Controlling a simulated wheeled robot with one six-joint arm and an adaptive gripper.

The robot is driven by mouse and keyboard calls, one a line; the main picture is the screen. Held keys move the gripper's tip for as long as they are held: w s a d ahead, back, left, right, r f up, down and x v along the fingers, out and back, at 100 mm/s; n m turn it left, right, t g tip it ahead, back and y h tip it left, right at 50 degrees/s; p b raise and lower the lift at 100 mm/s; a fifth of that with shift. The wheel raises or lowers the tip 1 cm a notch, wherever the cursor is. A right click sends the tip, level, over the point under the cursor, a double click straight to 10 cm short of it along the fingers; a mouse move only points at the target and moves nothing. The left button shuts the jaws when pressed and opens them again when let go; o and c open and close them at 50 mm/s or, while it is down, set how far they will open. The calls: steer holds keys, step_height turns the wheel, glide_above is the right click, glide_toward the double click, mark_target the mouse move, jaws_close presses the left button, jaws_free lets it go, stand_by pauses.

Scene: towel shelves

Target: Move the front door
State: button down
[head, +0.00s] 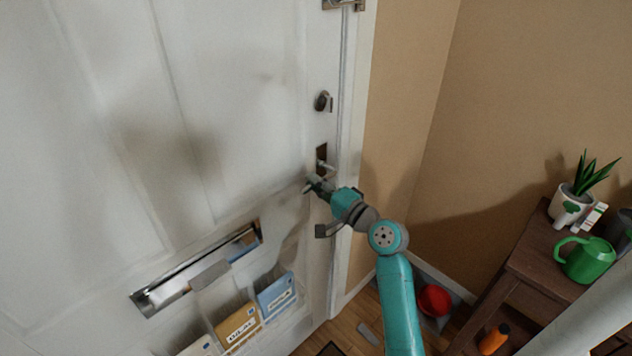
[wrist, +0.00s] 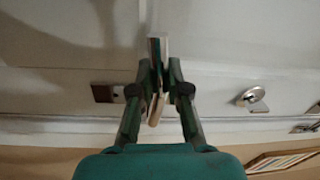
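The white front door (head: 215,110) fills the left and middle of the head view and appears closed against its frame. Its metal lever handle (head: 324,164) is near the right edge, partly covered by my gripper (head: 313,186). In the wrist view the lever (wrist: 157,52) stands upright between the fingertips of my gripper (wrist: 158,78). The fingers are close on both sides of it and look shut on it. A round lock (head: 323,101) sits above the handle; it also shows in the wrist view (wrist: 253,98).
A mail slot (head: 195,270) and a clear holder with envelopes (head: 239,324) are low on the door. A tan wall (head: 490,100) is at right. A dark side table (head: 530,262) carries a plant pot (head: 570,205) and a green watering can (head: 586,260). A red object (head: 434,300) is on the floor.

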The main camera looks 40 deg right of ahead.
steer(key=shift+n, duration=0.3)
steer(key=f+n, duration=0.1)
steer(key=n, duration=0.1)
steer(key=f+n, duration=0.1)
steer(key=n, duration=0.1)
steer(key=shift+d+f, duration=0.15)
steer(key=shift+d, duration=0.05)
steer(key=shift+d+f+n+y, duration=0.2)
steer(key=shift+f+n, duration=0.25)
steer(key=shift+n, duration=0.45)
steer(key=shift+d+f+n+y, duration=0.1)
steer(key=shift+d+f+n, duration=0.25)
steer(key=shift+n, duration=0.55)
steer(key=shift+s, duration=0.1)
steer(key=m+h, duration=0.1)
steer(key=h, duration=0.1)
glide_toward(304, 182)
steer(key=s, duration=0.5)
steer(key=shift+r, duration=0.1)
